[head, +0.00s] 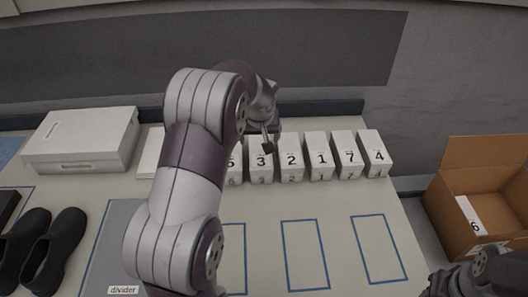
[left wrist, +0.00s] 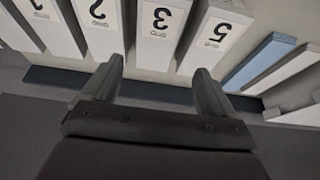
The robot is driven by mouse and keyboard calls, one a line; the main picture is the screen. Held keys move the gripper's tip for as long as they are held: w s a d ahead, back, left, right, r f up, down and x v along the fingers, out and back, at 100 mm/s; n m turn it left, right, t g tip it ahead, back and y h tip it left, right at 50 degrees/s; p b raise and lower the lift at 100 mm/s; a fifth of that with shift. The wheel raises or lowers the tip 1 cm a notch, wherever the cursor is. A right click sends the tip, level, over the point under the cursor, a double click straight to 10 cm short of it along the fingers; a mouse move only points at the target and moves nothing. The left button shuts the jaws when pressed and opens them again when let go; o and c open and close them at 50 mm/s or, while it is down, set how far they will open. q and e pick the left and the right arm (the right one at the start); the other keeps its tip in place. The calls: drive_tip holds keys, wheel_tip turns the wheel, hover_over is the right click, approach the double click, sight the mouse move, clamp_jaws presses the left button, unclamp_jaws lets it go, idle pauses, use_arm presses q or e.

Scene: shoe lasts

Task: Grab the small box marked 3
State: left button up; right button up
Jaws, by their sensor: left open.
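The small white box marked 3 (head: 261,163) stands in a row of numbered white boxes at the back of the table. It also shows in the left wrist view (left wrist: 160,28), upside down, between the boxes marked 2 (left wrist: 97,25) and 5 (left wrist: 215,32). My left gripper (head: 268,146) is above the box marked 3 in the head view. In the left wrist view its two fingers (left wrist: 158,85) are spread apart and empty, pointing toward the box marked 3. My right gripper (head: 440,284) is partly seen at the lower right edge; its jaws are unclear.
Boxes marked 1 (head: 321,160), 7 (head: 349,157) and 4 (head: 377,155) continue the row rightward. A large white box (head: 85,140) and black shoes (head: 55,250) are on the left. A cardboard box (head: 455,205) holding a box marked 6 (head: 467,216) is at right. Blue outlined areas (head: 304,250) are empty.

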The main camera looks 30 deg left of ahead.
sight(261, 151)
use_arm(q)
drive_tip(key=p+x, duration=0.2)
drive_tip(key=x, duration=0.8)
drive_tip(key=shift+w+d, duration=0.15)
drive_tip(key=shift+w, duration=0.1)
drive_tip(key=shift+w+f, duration=0.15)
drive_tip(key=shift+f, duration=0.2)
drive_tip(key=c, duration=0.9)
